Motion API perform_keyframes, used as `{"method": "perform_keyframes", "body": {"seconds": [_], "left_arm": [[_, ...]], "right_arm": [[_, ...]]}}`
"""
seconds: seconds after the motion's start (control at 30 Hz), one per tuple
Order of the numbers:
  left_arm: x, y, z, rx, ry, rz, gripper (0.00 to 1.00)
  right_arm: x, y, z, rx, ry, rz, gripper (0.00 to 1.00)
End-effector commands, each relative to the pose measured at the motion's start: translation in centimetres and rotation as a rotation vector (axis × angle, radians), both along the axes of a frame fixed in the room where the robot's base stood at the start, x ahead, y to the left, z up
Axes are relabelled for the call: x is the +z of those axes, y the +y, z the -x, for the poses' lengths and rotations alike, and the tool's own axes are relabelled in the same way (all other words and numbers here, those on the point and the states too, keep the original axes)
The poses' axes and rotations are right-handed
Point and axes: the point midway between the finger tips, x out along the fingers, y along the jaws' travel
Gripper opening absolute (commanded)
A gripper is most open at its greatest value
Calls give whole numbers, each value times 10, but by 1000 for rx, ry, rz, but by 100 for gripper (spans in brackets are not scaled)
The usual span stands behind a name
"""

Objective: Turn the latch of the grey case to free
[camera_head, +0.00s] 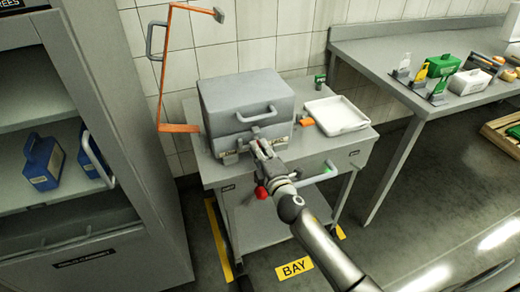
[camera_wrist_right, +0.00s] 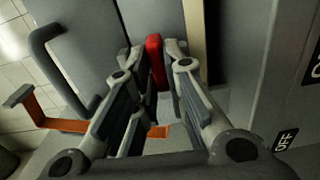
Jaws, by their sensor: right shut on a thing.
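The grey case (camera_head: 246,98) stands on a grey cart, with its lid down and a bar handle on its front. The handle also shows in the right wrist view (camera_wrist_right: 55,72). My right gripper (camera_head: 259,144) reaches the lower front of the case. In the right wrist view, the fingers (camera_wrist_right: 156,70) are shut on the red latch (camera_wrist_right: 155,60), one finger on each side of it. The latch is hidden behind my gripper in the head view. My left gripper is not in view.
The cart (camera_head: 222,176) has a white tray (camera_head: 337,115) right of the case and a red knob (camera_head: 261,192) at its front. An orange arm (camera_head: 164,75) rises left of the case. A cabinet (camera_head: 120,130) stands left, a bench (camera_head: 400,45) right.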

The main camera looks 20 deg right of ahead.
Motion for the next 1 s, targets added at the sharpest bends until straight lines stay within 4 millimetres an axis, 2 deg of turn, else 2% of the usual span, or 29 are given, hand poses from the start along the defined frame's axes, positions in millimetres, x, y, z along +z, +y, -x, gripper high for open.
{"method": "perform_keyframes", "body": {"seconds": [0.57, 0.6, 0.73, 1.0], "left_arm": [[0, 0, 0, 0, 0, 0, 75], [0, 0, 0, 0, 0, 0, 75], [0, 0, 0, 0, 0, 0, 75], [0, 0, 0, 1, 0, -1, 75]], "right_arm": [[-1, 1, 0, 2, 2, 31, 0], [-2, 1, 0, 2, 2, 31, 18], [-1, 1, 0, 1, 2, 30, 34], [-1, 0, 0, 1, 1, 28, 34]]}}
